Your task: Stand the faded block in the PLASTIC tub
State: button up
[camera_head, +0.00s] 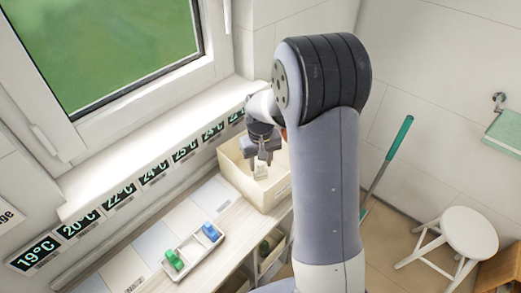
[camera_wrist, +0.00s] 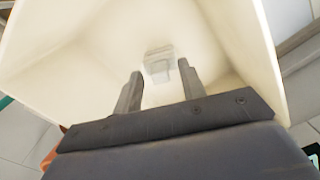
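A cream, box-shaped tub (camera_head: 274,196) stands at the far end of the counter; its pale walls (camera_wrist: 60,40) surround the wrist view. A small pale, washed-out block (camera_head: 260,172) is inside the tub, below my gripper. In the wrist view the block (camera_wrist: 158,62) looks whitish, at the level of the fingertips, with a gap to each finger. My gripper (camera_head: 262,158) points down into the tub; its fingers (camera_wrist: 160,72) are apart and hold nothing that I can see. The block's lower end blends into the tub floor.
A white tray (camera_head: 192,257) with a green block (camera_head: 174,260) and a blue block (camera_head: 211,232) lies nearer on the counter. Temperature labels (camera_head: 154,174) line the window ledge. A white stool (camera_head: 468,233) and a green-handled stick (camera_head: 399,138) stand at right.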

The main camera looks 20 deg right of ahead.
aim_at(260, 164)
notch_tip(260, 164, up, 12)
jog(key=b, duration=0.1)
jog(key=shift+f, duration=0.1)
dwell(0.4)
